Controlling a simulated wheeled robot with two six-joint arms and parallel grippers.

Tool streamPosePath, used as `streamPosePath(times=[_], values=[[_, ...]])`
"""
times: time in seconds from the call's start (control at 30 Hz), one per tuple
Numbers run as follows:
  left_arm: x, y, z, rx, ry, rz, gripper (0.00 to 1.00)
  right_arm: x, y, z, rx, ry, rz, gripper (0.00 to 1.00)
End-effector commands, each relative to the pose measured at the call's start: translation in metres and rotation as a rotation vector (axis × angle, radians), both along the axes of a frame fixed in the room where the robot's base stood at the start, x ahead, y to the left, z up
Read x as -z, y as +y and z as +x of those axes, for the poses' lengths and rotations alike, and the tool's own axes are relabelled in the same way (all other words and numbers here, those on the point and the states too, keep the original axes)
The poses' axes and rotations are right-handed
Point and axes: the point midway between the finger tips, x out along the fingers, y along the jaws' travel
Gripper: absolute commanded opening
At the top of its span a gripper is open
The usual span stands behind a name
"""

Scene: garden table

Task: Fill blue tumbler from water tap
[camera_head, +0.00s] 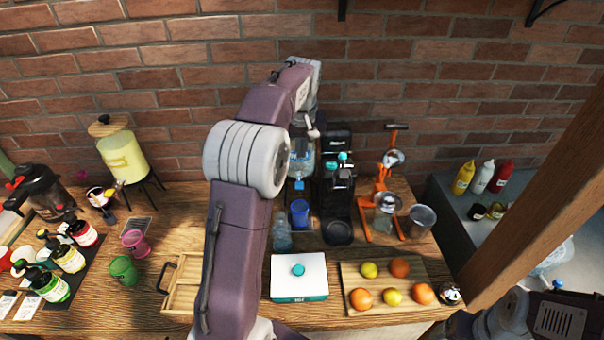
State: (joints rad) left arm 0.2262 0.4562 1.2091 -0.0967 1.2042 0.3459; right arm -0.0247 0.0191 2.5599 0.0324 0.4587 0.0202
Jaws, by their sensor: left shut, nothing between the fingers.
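The blue tumbler (300,216) stands upright on the wooden table, below the small blue tap (299,184) of the clear water dispenser (301,160). I cannot see the water level inside the tumbler. My left arm reaches up across the middle of the view and bends over toward the dispenser. My left gripper (313,130) is small and partly hidden at the arm's far end, near the dispenser's top; it is shut and empty, apart from the tumbler. My right gripper is out of view; only part of my right arm shows at the lower right.
A black coffee machine (338,190) stands right of the tumbler, then an orange juicer (383,200). A clear bottle (282,236) is close at the tumbler's left. A white and teal box (299,289) and a fruit board (383,272) lie in front. A brick wall is behind.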

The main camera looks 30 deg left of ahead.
Motion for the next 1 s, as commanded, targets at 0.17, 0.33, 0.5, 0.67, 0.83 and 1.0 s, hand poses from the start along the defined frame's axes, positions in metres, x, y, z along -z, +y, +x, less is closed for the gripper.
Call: streamPosePath(times=[0.17, 0.33, 0.5, 0.67, 0.83, 1.0], values=[[0.000, 0.001, 0.000, -0.001, 0.000, 0.000, 0.00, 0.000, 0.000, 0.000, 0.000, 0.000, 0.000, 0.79], [0.003, 0.001, 0.000, -0.001, 0.001, 0.000, 0.00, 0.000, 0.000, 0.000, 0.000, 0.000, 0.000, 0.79], [0.027, 0.004, 0.006, -0.002, 0.004, -0.001, 0.00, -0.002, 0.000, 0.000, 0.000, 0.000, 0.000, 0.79], [0.060, 0.010, 0.014, -0.002, 0.006, -0.002, 0.00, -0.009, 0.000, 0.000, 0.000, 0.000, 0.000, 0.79], [0.094, 0.015, 0.023, -0.001, 0.006, -0.001, 0.00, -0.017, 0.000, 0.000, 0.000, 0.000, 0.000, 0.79], [0.121, 0.015, 0.023, 0.000, 0.005, 0.000, 0.00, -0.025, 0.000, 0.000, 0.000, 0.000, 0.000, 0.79]])
